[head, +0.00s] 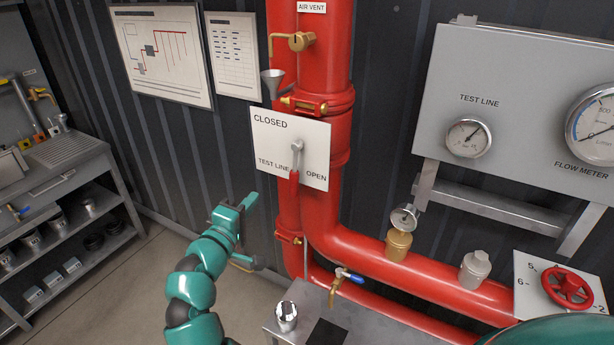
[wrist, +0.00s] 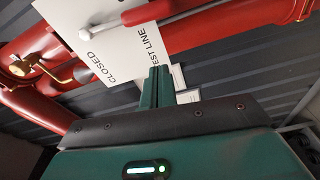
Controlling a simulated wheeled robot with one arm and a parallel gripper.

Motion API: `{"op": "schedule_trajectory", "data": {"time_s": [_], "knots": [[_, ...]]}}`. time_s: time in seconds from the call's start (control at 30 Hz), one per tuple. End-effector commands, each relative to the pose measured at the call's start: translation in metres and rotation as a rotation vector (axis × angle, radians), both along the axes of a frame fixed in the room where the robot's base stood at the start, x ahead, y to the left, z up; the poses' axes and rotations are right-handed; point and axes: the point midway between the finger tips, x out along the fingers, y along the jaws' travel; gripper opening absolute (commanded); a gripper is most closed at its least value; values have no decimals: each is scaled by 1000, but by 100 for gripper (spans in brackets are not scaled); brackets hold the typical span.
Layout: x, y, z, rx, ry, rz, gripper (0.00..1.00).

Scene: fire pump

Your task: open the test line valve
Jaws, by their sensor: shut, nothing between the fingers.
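The test line valve has a lever with a grey hub and a red grip (head: 294,188); it also shows in the wrist view (wrist: 146,12). The lever points almost straight down, in front of a white plate (head: 280,128). The plate reads CLOSED at upper left, TEST LINE at lower left and OPEN at lower right. The grip's end hangs between the last two labels. My gripper (head: 253,197) is left of the grip and slightly below it, apart from it in the picture. In the wrist view its fingers (wrist: 160,70) are together and empty, near the TEST LINE lettering.
The plate is on a thick red pipe (head: 335,215). A small grey table (head: 350,312) with a metal cup (head: 287,316) stands below. A blue-handled valve (head: 349,275) is just above it. A workbench (head: 60,165) is at left, with open floor between it and my arm.

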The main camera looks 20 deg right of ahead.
Motion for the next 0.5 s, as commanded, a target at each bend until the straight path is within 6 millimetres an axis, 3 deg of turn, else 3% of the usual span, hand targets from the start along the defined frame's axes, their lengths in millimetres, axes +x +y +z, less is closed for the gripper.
{"op": "schedule_trajectory", "data": {"time_s": [0.27,0.5], "knots": [[14,-15,2,-22,22,-4,0],[44,-43,3,-23,23,-4,0]]}}
